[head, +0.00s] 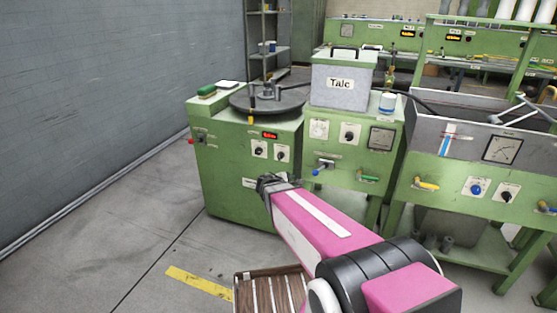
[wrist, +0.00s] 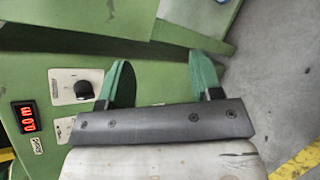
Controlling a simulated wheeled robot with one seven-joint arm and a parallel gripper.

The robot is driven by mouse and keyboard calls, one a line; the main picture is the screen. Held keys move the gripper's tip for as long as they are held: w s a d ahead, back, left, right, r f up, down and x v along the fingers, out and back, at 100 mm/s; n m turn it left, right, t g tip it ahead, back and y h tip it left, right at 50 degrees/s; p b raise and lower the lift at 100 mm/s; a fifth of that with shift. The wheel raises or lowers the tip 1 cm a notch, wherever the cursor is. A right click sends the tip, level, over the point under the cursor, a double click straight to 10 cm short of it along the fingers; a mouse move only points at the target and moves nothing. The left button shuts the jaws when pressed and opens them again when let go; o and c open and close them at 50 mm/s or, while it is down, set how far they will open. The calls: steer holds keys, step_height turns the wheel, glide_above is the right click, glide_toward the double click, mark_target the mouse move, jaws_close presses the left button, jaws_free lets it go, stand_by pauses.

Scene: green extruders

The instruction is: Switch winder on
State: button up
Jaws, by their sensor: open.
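The winder (head: 228,155) is a green cabinet with a dark round turntable (head: 268,98) on top. Its front has a red-lit display (head: 270,135), a left black knob (head: 259,151) and a right black knob (head: 282,155) on white plates. In the wrist view the display (wrist: 28,117) reads 0.0 m, turned sideways. One knob (wrist: 83,90) stands just left of my gripper (wrist: 160,72); a second white plate (wrist: 65,130) is partly covered by the gripper. My gripper is open with nothing between its green fingers. In the head view my gripper (head: 272,185) is low before the winder's right front.
A grey Talc box (head: 338,88) stands on the green machine to the right, which has a blue-tipped lever (head: 323,168). A wooden slatted piece (head: 265,292) shows at bottom centre. The floor left of the winder is clear up to the grey wall.

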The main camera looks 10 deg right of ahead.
mark_target(279, 158)
steer(key=w+a+r+n+t, duration=0.3)
steer(key=w+a+n+t, duration=0.55)
steer(key=n, duration=0.35)
steer(key=shift+g+y, duration=0.35)
steer(key=shift+y, duration=0.05)
steer(key=x, duration=0.9)
steer(key=shift+w+r, duration=0.25)
steer(key=shift+w, duration=0.25)
steer(key=shift+d, duration=0.1)
steer(key=c, duration=0.9)
